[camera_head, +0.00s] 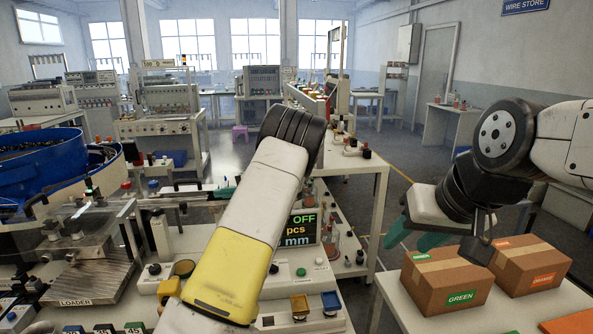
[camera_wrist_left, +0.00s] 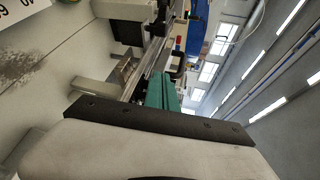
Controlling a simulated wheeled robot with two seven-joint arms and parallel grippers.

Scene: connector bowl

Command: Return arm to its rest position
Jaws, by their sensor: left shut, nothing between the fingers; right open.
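My left arm (camera_head: 250,220), white and yellow with a black joint, rises through the middle of the head view. It hides most of my left gripper there. In the left wrist view the teal fingers of my left gripper (camera_wrist_left: 162,92) are together, shut with nothing between them. My right gripper (camera_head: 414,238) hangs at the right in the head view, beside the cardboard box labelled GREEN (camera_head: 447,283). Its teal fingers are apart and empty.
A second box labelled ORANGE (camera_head: 530,265) stands next to the GREEN box on the white table (camera_head: 390,290) at right. A blue bowl feeder (camera_head: 45,172) and the LOADER fixture (camera_head: 90,275) stand at left. A display (camera_head: 303,229) is behind my left arm. Open floor shows beyond.

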